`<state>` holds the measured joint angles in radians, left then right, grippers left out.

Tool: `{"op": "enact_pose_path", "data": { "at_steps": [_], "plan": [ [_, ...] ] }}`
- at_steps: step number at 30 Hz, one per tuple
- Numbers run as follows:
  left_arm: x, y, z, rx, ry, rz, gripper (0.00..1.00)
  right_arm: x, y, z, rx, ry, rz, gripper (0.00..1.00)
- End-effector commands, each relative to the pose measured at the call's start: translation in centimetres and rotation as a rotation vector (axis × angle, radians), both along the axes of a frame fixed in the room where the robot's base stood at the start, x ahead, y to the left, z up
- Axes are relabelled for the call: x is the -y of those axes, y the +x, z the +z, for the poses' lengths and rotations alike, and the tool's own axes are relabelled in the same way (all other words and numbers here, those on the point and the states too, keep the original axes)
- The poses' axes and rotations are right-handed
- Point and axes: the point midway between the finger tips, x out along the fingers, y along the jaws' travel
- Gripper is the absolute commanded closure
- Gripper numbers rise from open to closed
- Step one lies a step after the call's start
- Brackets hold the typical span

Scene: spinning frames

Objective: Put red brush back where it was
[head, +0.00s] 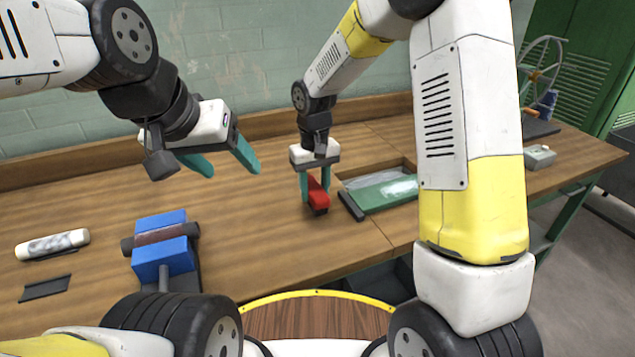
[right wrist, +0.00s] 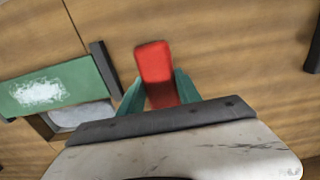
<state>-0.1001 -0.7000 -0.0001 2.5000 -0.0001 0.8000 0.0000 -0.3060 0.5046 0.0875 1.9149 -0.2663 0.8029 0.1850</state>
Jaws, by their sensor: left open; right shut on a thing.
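The red brush (head: 318,194) has a red top and a dark lower edge. It is between the teal fingers of my right gripper (head: 315,186), which is shut on it, low over the wooden bench. In the right wrist view the red brush (right wrist: 155,72) sticks out past the fingers of the right gripper (right wrist: 158,95). I cannot tell whether the brush touches the bench top. My left gripper (head: 220,160) is open and empty, above the bench at the left, well away from the brush.
Right of the brush, a green panel (head: 385,193) with a whitish patch lies by a recess in the bench; a dark strip (head: 351,206) is at its left edge. A blue clamp-like block (head: 163,258) holds a dark roller. A white cylinder (head: 52,244) lies far left. Bare wood (head: 260,225) lies between.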

Motion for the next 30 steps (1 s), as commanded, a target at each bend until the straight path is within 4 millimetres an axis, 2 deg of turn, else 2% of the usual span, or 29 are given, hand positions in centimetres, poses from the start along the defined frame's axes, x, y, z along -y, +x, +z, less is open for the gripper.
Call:
{"op": "enact_pose_path", "data": {
  "at_steps": [7,12,14,25,26,28,30],
  "plan": [
    [0.0,0.0,0.0,0.000,0.000,0.000,0.35,0.8,1.8,-0.2,0.000,0.000,-0.002,0.98],
    [0.0,0.0,0.0,0.000,0.000,0.000,0.35,0.8,1.6,-3.1,-0.003,-0.002,0.001,0.98],
    [0.0,0.0,0.0,0.000,0.000,0.000,0.35,0.7,1.7,-3.6,-0.001,0.000,0.001,0.98],
    [0.0,0.0,0.0,0.000,0.000,0.000,0.35,0.7,1.6,-4.0,-0.001,0.000,0.001,0.98],
    [0.0,0.0,0.0,0.000,0.000,0.000,0.35,0.7,1.6,-4.0,0.000,0.000,0.001,0.54],
    [0.0,0.0,0.0,0.000,0.000,0.000,0.35,0.7,1.6,-4.0,0.000,0.000,0.001,0.40],
    [0.0,0.0,0.0,0.000,0.000,0.000,0.35,0.7,1.6,-4.0,0.000,0.000,0.001,0.38]
  ]
}}
